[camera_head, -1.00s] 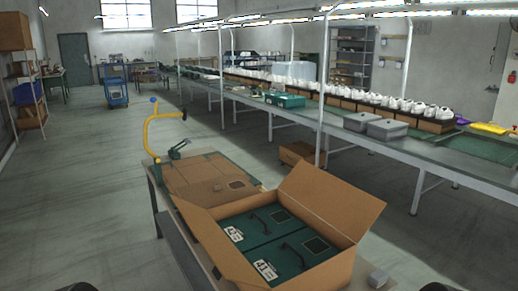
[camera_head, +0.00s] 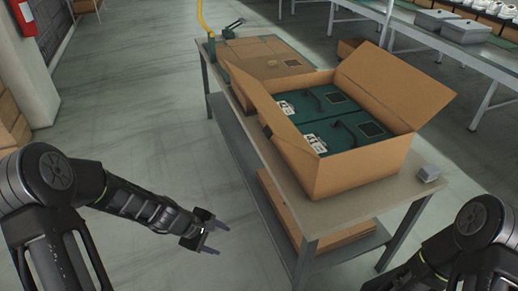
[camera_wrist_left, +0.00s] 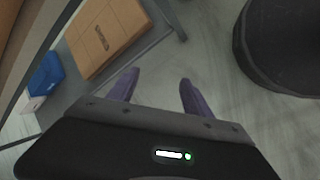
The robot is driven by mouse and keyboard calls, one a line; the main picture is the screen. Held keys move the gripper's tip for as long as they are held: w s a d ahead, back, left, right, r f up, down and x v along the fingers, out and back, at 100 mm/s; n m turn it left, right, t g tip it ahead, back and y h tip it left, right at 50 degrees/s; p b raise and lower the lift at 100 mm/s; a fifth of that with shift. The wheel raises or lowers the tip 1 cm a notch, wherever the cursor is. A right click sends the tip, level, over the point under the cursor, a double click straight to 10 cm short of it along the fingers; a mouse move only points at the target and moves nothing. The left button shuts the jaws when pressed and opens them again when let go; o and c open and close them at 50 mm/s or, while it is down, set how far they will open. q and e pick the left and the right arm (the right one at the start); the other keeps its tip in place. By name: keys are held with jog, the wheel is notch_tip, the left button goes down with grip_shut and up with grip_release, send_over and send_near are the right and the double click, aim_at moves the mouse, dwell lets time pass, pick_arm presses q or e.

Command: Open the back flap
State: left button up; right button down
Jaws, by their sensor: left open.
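The cardboard box (camera_head: 355,172) stands open on the table and holds two green shoe boxes (camera_head: 322,112) with white labels and black handles. One flap (camera_head: 395,85) rises upright and leans outward at the box's right side. Another flap (camera_head: 283,122) leans outward at its left side, and a narrower flap edge shows at the far side. My left gripper (camera_head: 220,239) is open and empty, low to the left of the table and clear of the box. Its parted fingers also show in the left wrist view (camera_wrist_left: 157,88). My right arm enters at lower right, its gripper out of frame.
The floor at left is open.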

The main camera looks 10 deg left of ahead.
pick_arm(q)
jog(key=w+r+n+t+h+b, duration=0.1)
jog(key=w+r+n+t+h, duration=0.2)
jog(key=r, duration=0.4)
jog(key=w+r+n+t+h, duration=0.1)
jog(key=w+r+n+h, duration=0.15)
jog(key=w+r, duration=0.4)
jog(key=n+t+h, duration=0.2)
jog(key=n+h, duration=0.2)
jog(key=h, duration=0.1)
send_near(266, 132)
jog(key=shift+w, duration=0.1)
jog(key=shift+d, duration=0.1)
jog(key=p+x, duration=0.1)
jog(key=x, duration=0.6)
jog(key=shift+w+d, duration=0.15)
jog(key=shift+d, duration=0.15)
grip_shut()
